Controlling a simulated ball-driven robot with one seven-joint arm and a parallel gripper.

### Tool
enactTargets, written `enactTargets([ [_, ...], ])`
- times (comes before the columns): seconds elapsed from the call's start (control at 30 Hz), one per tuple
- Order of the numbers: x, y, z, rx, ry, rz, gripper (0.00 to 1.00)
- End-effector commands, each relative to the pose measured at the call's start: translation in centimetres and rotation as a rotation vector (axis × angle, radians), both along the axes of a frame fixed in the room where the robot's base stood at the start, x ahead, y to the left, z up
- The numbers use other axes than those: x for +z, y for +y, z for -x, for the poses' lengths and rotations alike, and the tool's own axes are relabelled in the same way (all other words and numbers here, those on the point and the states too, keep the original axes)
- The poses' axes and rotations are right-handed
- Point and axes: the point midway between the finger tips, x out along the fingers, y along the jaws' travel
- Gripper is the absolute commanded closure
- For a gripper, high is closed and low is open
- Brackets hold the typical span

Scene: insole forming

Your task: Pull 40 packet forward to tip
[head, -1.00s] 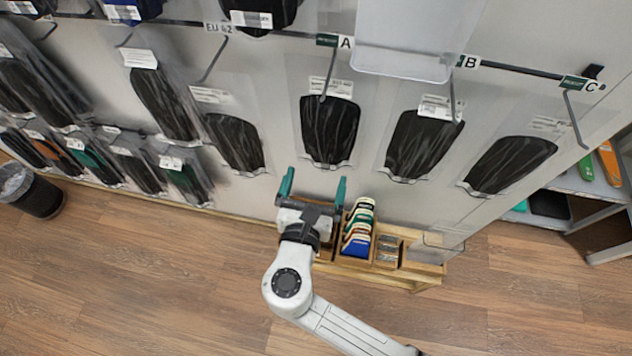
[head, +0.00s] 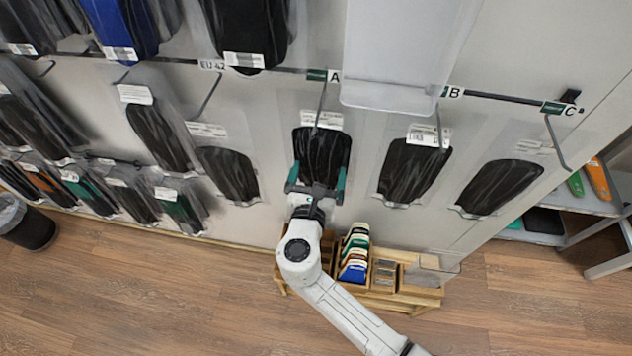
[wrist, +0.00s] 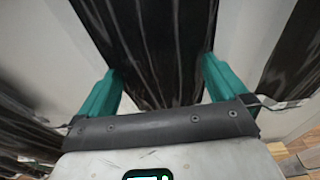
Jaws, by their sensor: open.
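A clear packet with a dark insole (head: 321,152) hangs on the hook (head: 320,105) at the wall rail marked A. Its white label is too small to read, so I cannot tell whether it is the 40 packet. My gripper (head: 317,176) is open at its lower end, with one green finger on each side of it in the picture. In the wrist view the dark insole (wrist: 158,45) runs upward between the open fingers (wrist: 160,80). I cannot tell whether the fingers touch the packet.
Similar packets hang at left (head: 228,173) and on hooks B (head: 412,170) and C (head: 500,186). A clear holder (head: 400,55) juts out above, between A and B. A low wooden rack (head: 385,295) with coloured pieces stands below. Open floor lies in front.

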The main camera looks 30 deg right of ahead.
Motion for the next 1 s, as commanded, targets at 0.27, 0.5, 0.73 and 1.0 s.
enactTargets([
  [0.27, -0.04, -0.12, -0.2, 0.001, 0.0, 0.0, 0.0],
  [0.5, -0.03, -0.13, -0.18, 0.0, 0.0, 0.0, 0.17],
  [0.73, -0.03, -0.12, -0.17, 0.0, 0.0, 0.0, 0.39],
  [1.0, -0.02, -0.12, -0.16, 0.0, 0.0, 0.0, 0.48],
])
